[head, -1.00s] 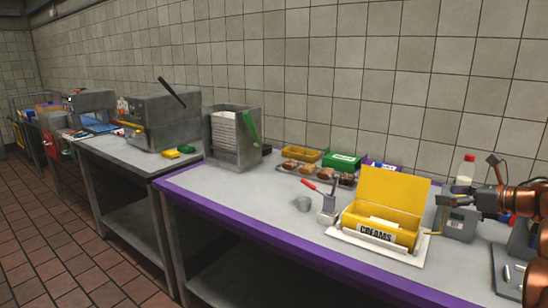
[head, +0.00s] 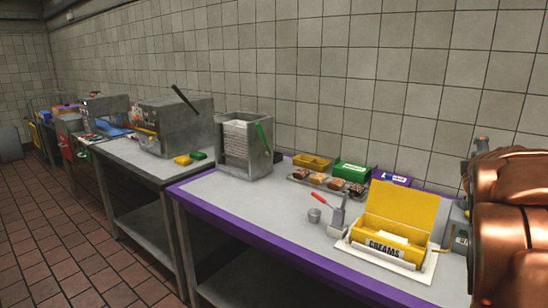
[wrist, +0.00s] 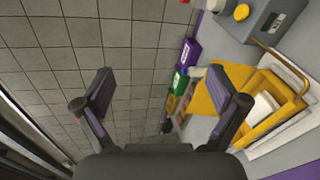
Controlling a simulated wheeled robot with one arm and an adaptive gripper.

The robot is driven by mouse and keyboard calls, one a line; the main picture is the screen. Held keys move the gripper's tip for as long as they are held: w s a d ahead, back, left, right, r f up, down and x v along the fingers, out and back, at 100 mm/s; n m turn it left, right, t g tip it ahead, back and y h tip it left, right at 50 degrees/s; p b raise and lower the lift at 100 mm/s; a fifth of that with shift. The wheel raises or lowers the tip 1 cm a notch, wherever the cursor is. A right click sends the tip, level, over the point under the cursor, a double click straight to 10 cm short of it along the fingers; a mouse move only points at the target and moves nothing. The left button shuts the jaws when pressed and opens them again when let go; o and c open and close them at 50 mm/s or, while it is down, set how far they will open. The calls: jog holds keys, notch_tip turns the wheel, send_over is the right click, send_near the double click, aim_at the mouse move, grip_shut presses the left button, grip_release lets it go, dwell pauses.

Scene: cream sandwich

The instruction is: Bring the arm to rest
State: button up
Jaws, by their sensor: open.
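My gripper (wrist: 162,98) is open and empty in the wrist view, with its two dark fingers spread wide apart. Tiled wall shows between the fingers. The counter and its things lie to the right in that view, partly behind the right finger. In the head view my copper-coloured arm fills the right edge, and the gripper itself is not seen there. The yellow creams box (head: 394,231) stands with its lid up on a white tray (head: 428,273), clear of my arm links in the head view. It also shows in the wrist view (wrist: 275,113).
The floor (head: 40,225) at left is clear.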

jog(key=s+a+f+m+g+y+p, duration=0.2)
jog(key=s+a+f+m+g+y, duration=0.2)
jog(key=s+a+f+m+g, duration=0.9)
jog(key=s+a+f+y+p, duration=0.1)
jog(key=s+a+f, duration=0.3)
jog(key=s+a, duration=0.6)
jog(key=s+a+f+g+y+p, duration=0.1)
jog(key=s+a+f+y, duration=0.3)
jog(key=s+a, duration=0.7)
jog(key=s+f, duration=0.1)
jog(key=s, duration=0.2)
jog(key=shift+s+a+f, duration=0.15)
jog(key=shift+a+f, duration=0.1)
jog(key=shift+f, duration=0.05)
